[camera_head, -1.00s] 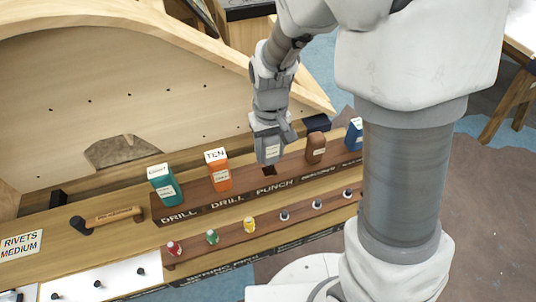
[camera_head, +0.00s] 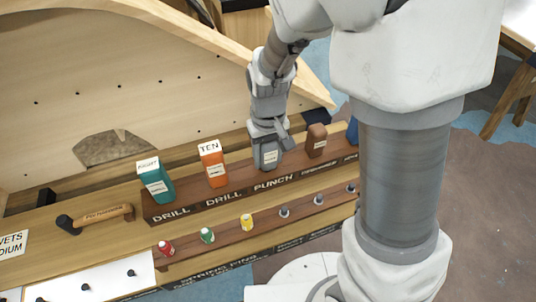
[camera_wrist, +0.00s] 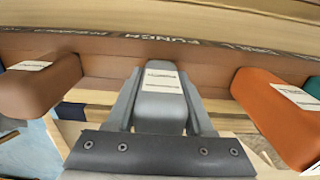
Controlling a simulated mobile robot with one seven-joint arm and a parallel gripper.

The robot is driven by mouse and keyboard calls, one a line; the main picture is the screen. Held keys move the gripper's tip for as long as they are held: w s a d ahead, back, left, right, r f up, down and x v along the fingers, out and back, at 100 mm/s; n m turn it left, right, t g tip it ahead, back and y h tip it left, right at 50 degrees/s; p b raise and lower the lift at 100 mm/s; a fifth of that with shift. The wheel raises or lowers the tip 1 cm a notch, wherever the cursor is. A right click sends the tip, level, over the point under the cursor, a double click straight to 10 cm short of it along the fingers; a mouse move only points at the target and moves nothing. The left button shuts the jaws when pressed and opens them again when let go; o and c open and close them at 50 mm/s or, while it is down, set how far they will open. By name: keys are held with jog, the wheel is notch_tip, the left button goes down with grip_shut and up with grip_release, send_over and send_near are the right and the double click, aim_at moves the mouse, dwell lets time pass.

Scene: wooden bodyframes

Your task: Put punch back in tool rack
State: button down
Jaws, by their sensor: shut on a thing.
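The punch (camera_head: 269,158) is a grey block-shaped tool with a white label. My gripper (camera_head: 268,146) is shut on it, with the fingers on both sides. In the head view the punch stands about upright at the PUNCH place of the brown tool rack (camera_head: 190,194), between the orange and brown tools. Its lower end is hidden, so I cannot tell how deep it sits in the slot. In the wrist view the punch (camera_wrist: 160,98) is between my fingers, in line with the PUNCH lettering on the rack (camera_wrist: 100,66).
The orange drill (camera_head: 213,165) stands left of the punch and the teal drill (camera_head: 156,183) farther left. A brown tool (camera_head: 316,141) is close on the right. A wooden-handled hammer (camera_head: 104,215) lies left of the rack. Small coloured bottles (camera_head: 247,222) line the lower shelf.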

jog(key=shift+c, duration=1.4)
grip_release()
